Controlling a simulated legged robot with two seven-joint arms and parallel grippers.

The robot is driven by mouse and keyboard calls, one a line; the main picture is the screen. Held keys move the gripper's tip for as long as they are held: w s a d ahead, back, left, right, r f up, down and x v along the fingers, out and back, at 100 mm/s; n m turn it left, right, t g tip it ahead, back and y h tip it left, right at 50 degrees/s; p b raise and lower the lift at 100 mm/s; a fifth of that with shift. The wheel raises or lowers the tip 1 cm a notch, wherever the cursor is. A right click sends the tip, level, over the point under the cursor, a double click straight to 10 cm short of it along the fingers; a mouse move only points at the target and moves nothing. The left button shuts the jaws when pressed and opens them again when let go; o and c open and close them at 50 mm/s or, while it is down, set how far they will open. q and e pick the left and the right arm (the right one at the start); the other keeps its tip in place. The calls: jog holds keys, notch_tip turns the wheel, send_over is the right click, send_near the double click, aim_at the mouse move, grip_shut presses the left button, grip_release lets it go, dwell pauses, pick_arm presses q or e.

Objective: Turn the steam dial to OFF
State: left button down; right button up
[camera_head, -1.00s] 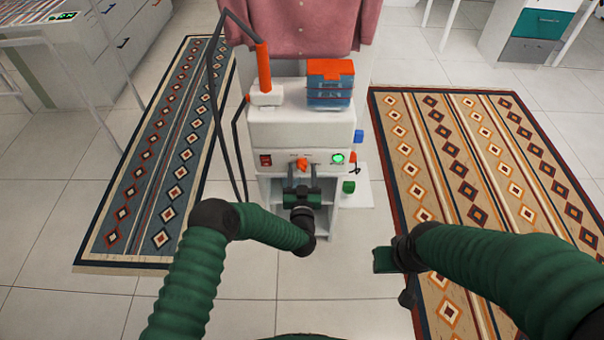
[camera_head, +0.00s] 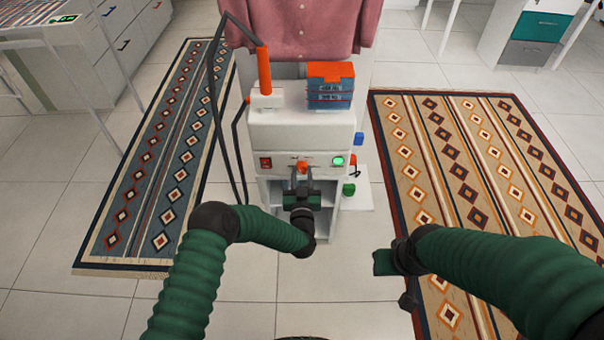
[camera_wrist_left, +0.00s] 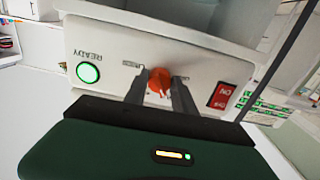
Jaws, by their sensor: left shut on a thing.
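The orange steam dial (camera_head: 302,167) is on the front panel of the white steamer unit (camera_head: 318,130), between a red switch and a lit green ring. It also shows in the left wrist view (camera_wrist_left: 159,80). My left gripper (camera_head: 302,176) is at the panel, with its two dark fingers (camera_wrist_left: 160,92) on either side of the dial and shut on it. The small print beside the dial is too blurred to read. My right gripper (camera_head: 384,262) is apart from the unit at the lower right; its jaws cannot be made out.
A red rocker switch (camera_wrist_left: 222,96) and a green READY light (camera_wrist_left: 88,73) flank the dial. An orange-lidded blue box (camera_head: 330,86) and an orange steamer handle (camera_head: 264,70) stand on top. A pink shirt (camera_head: 300,25) hangs behind. Patterned rugs (camera_head: 470,170) lie either side.

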pick_arm(q)
jog(key=shift+n, duration=0.4)
jog(key=n+b, duration=0.2)
jog(key=n, duration=1)
jog(key=shift+f+n, duration=0.1)
jog(key=shift+n, duration=0.3)
jog(key=c, duration=1)
grip_release()
jog(key=shift+c, duration=0.2)
